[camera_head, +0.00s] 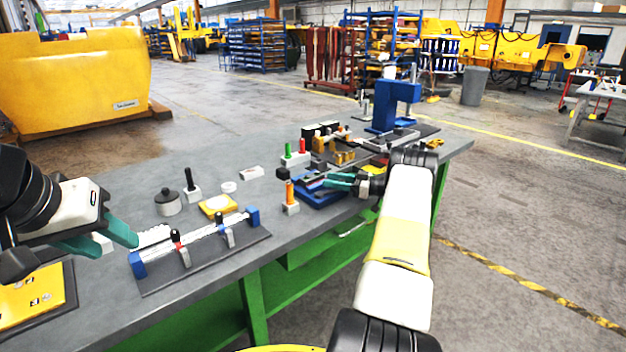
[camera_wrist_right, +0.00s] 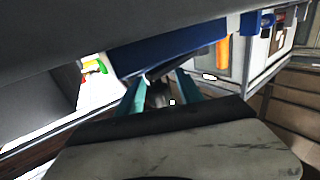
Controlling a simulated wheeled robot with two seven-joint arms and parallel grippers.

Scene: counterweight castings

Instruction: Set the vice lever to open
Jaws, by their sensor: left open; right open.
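A low blue vice (camera_head: 322,194) with dark and grey parts on top stands near the front edge of the grey bench. My right gripper (camera_head: 338,181) reaches in from the right, its open teal fingers at the vice's right side. I cannot tell whether they touch it. In the right wrist view the open fingers (camera_wrist_right: 160,90) lie under a blue body (camera_wrist_right: 165,48), with a dark rounded part between them. I cannot clearly make out the vice lever; the gripper partly hides that side. My left gripper (camera_head: 100,240) is open and empty over the bench's left part.
An orange-handled piece on a white block (camera_head: 290,195) stands just left of the vice. A rail fixture with blue ends (camera_head: 200,243) lies to the left. A blue press (camera_head: 393,105) stands behind at right. Several small parts crowd the bench (camera_head: 130,185).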

